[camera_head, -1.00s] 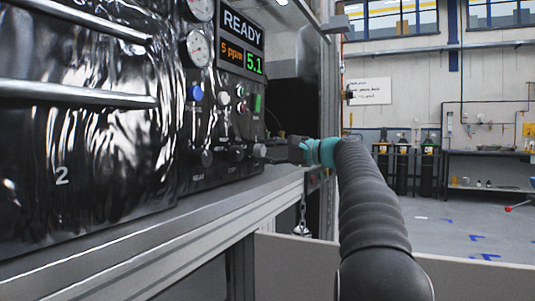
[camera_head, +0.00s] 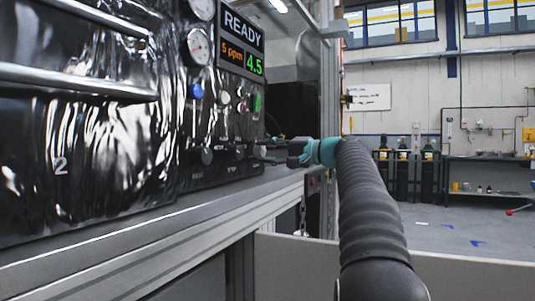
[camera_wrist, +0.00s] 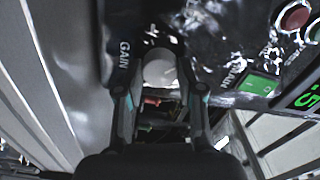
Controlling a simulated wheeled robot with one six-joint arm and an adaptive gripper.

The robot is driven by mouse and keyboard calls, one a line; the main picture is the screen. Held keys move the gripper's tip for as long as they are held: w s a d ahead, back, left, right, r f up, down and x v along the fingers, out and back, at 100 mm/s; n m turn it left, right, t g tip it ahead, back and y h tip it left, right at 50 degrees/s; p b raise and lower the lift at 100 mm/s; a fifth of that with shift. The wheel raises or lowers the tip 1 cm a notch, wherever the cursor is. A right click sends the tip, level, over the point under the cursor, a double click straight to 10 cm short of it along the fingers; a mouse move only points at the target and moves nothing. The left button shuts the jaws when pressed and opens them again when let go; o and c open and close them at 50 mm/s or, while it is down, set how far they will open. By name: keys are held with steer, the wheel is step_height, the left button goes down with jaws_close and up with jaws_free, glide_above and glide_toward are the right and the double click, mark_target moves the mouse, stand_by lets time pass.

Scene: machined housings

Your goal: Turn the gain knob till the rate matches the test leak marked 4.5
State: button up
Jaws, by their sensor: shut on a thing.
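The gain knob (camera_wrist: 160,70) is a pale round knob beside the label GAIN in the wrist view. My gripper (camera_wrist: 160,88) has one finger on each side of it and is shut on it. In the head view my gripper (camera_head: 272,158) reaches the right end of the lower knob row from the right, and the knob (camera_head: 259,151) shows at its tip. The display (camera_head: 241,44) reads READY, 5 ppm in orange and 4.5 in green. The test leak with its mark cannot be made out.
Other dark knobs (camera_head: 206,156) sit left of the gain knob. A blue button (camera_head: 196,91), a green switch (camera_head: 258,103) and gauges (camera_head: 199,46) are above. A metal ledge (camera_head: 150,240) runs below the panel. Open floor lies to the right.

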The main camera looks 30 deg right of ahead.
stand_by(0.3)
steer(key=o, duration=1.1)
steer(key=shift+o, duration=0.2)
steer(key=shift+s+d, duration=0.1)
steer(key=v, duration=1.1)
steer(key=shift+s+d, duration=0.25)
steer(key=shift+s, duration=0.05)
steer(key=shift+s, duration=0.1)
